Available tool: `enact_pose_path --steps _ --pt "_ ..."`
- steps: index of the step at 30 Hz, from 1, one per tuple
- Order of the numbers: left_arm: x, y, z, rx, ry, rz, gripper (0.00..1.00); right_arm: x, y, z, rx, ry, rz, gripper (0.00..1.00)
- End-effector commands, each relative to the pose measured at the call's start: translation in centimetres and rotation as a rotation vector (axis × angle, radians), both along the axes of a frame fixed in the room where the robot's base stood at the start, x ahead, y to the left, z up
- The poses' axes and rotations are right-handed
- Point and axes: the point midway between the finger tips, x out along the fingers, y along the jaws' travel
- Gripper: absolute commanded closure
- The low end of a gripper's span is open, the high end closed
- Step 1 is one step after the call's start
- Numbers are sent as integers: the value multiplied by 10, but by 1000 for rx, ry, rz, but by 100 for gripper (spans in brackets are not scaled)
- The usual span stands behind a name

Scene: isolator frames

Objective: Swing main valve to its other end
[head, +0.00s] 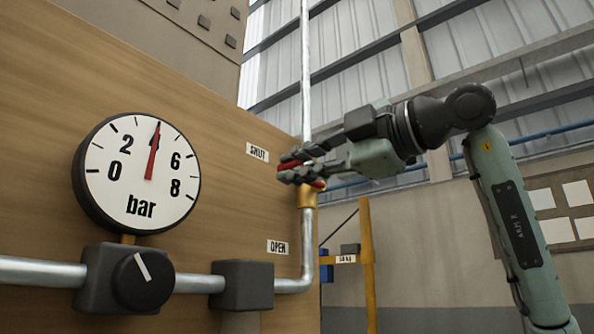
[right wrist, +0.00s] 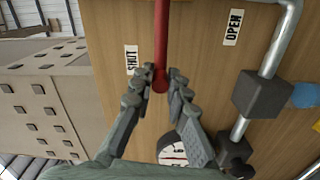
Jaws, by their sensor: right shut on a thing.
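The main valve has a brass body (head: 307,196) on the vertical pipe at the right edge of the wooden board. Its red lever (right wrist: 161,40) runs down from the top of the right wrist view and shows only in part in the head view (head: 318,184). My right gripper (head: 292,168) is shut on the red lever near its end. The lever lies nearer the SHUT label (head: 257,151) than the OPEN label (head: 278,247). Both labels are on the board. My left gripper is not in view.
A round bar gauge (head: 137,172) with its red needle at about 4 stands left on the board. Below it are a black knob (head: 143,280) and a dark block (head: 243,285) on the horizontal pipe. A yellow post (head: 368,265) stands behind, right of the valve.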

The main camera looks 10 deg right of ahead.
Motion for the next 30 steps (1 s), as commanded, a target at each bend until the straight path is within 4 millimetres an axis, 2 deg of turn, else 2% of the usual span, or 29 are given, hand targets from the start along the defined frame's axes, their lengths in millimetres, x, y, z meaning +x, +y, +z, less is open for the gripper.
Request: enact_pose_path --steps 15,16,20,30 --pt "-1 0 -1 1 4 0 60 1 0 0 17 19 1 100" --pt "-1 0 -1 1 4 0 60 1 0 0 17 18 1 82" --pt "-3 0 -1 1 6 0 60 1 0 1 17 17 1 66" --pt "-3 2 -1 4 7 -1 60 -1 -1 1 15 13 2 64"
